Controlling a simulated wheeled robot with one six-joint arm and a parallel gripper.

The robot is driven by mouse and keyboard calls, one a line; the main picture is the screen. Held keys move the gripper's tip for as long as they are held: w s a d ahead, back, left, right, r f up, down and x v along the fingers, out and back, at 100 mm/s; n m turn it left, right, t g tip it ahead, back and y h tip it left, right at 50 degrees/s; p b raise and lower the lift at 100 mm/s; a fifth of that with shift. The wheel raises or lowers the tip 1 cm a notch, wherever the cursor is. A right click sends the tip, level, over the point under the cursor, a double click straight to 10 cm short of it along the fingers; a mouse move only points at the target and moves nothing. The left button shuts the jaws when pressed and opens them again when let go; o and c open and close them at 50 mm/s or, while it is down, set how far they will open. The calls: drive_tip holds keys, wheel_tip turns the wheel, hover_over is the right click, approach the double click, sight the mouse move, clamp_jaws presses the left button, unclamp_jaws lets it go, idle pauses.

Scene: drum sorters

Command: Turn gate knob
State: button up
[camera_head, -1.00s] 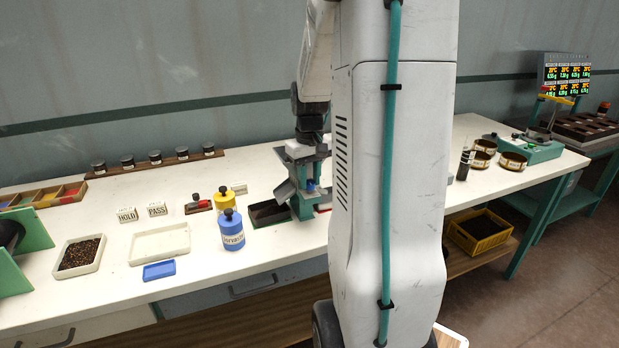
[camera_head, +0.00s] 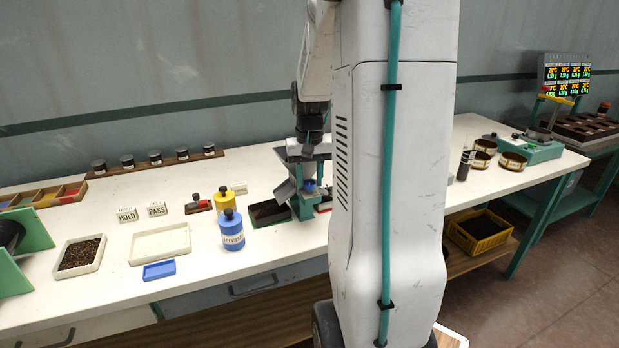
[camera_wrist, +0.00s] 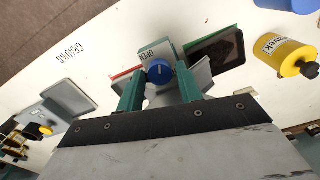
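The blue gate knob (camera_wrist: 160,72) sits on a small grey and teal gate device, beside a white "OPEN" label (camera_wrist: 149,54). A pale line marks its face. In the head view the knob (camera_head: 310,186) shows small on the device (camera_head: 296,196), partly beside my arm. My gripper (camera_wrist: 161,82) has its two teal fingers apart, one on each side of the knob in the wrist view, with gaps showing. I cannot tell whether the fingertips reach the knob's depth. In the head view my arm's end hangs over the device.
A dark tray (camera_head: 270,212) lies left of the device. A blue bottle (camera_head: 232,232) and a yellow bottle (camera_head: 225,200) stand near it. A white tray (camera_head: 160,244) is further left. Round sieves (camera_head: 512,161) stand to the right.

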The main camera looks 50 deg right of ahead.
sight(309, 183)
drive_tip(key=shift+r, duration=0.1)
wheel_tip(309, 183, up, 8)
drive_tip(key=shift+f, duration=0.2)
drive_tip(key=shift+a, duration=0.1)
